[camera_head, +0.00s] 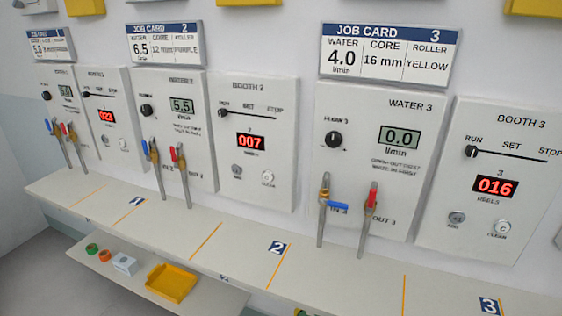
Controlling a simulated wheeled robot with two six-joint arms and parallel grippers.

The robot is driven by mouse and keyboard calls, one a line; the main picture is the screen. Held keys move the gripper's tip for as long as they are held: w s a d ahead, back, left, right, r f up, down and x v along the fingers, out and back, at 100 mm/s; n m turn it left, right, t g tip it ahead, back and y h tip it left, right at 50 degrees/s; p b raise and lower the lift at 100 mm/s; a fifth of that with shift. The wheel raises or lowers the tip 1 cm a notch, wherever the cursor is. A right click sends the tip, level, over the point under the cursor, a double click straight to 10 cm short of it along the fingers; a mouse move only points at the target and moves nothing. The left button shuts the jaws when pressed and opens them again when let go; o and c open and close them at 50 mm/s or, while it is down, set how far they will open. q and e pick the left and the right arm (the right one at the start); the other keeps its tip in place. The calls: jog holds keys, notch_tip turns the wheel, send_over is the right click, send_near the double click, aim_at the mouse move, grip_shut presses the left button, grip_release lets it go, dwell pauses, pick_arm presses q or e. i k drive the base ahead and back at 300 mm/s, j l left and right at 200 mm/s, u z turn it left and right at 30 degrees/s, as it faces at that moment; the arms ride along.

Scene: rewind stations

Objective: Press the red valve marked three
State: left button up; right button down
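The red valve handle (373,196) of station 3 stands upright on its pipe, beside the label OUT 3, under the WATER 3 panel (396,190). To its left, the blue valve handle (337,205) of station 3 lies nearly level, pointing right, on a brass body. The WATER 3 display (399,138) reads 0.0 l/min. The job card 3 (389,55) above says water 4.0 l/min, core 16 mm, roller yellow. Neither of my grippers is in view.
The BOOTH 3 panel (496,170) shows 016, with its slider at RUN. Stations 1 and 2 to the left have upright blue and red handles. The long shelf (235,240) below is mostly clear. A yellow tray (171,283) sits on a lower shelf.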

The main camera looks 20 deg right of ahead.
aim_at(371, 198)
jog(key=z, duration=1.35)
